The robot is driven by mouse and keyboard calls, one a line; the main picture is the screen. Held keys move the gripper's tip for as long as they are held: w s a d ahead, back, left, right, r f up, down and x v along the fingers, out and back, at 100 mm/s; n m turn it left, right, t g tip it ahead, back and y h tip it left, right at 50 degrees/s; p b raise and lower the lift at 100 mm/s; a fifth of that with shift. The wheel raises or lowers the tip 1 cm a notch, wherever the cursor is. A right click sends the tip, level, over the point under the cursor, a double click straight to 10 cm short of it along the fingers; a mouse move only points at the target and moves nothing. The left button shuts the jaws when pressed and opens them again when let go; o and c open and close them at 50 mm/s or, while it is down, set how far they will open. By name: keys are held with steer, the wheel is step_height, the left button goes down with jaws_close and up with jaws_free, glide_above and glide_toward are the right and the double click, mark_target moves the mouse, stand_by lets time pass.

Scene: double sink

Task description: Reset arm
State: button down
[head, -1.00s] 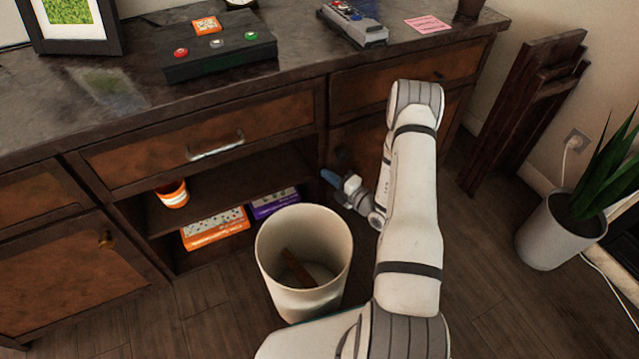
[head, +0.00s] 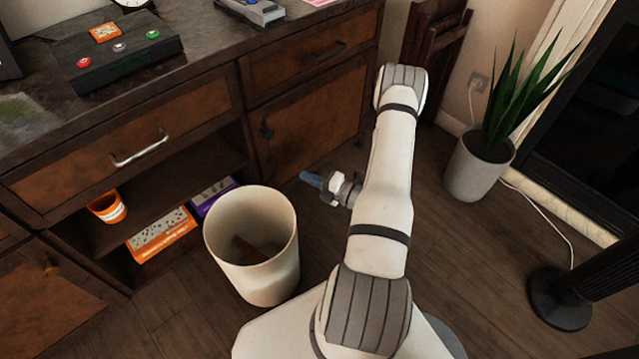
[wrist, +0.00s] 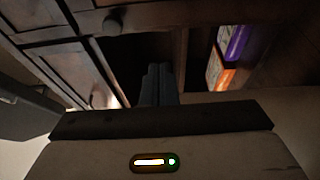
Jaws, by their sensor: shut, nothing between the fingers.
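My gripper (head: 312,179) is to the right of the white bin in the head view, in front of the cabinet. Its blue-grey fingers are together with nothing between them. They also show in the wrist view (wrist: 159,84), pointing toward the cabinet. My white arm is bent, with its elbow high and the forearm hanging down toward the gripper.
A white bin (head: 270,275) with a brown piece inside stands left of my gripper. Behind it is the cabinet (head: 312,115) with an open shelf holding an orange cup (head: 107,208) and boxes. A potted plant (head: 478,172) and a dark round stand (head: 560,297) are to the right.

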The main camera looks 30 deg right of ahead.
steer(key=shift+v, duration=1.3)
steer(key=s+a+r+n+g+y+p, duration=0.1)
steer(key=s+a+r+n+g+p, duration=0.1)
steer(key=a+r+n+g+p, duration=0.55)
steer(key=s+a+r+n+g+y+p, duration=0.1)
steer(key=s+a+r+n+g+p, duration=0.15)
steer(key=r+n, duration=0.9)
steer(key=s+a+r+n+g+y+p, duration=0.1)
steer(key=a+r+n+g+p, duration=0.35)
steer(key=r, duration=1.05)
steer(key=s+r+n+h+p, duration=0.4)
steer(key=r+n, duration=0.4)
steer(key=r, duration=0.2)
steer(key=s+r+n+t+h+p, duration=0.1)
steer(key=s+r+n+h+p, duration=0.3)
steer(key=r, duration=0.6)
steer(key=s+r+n+t+h+p, duration=0.1)
steer(key=s+r+n+h+p, duration=0.3)
steer(key=r+n+p, duration=0.4)
step_height(320, 180, up, 2)
steer(key=s+n, duration=0.1)
steer(key=n, duration=0.2)
steer(key=shift+r+n+h, duration=0.2)
steer(key=shift+n+h, duration=0.15)
steer(key=shift+h, duration=0.05)
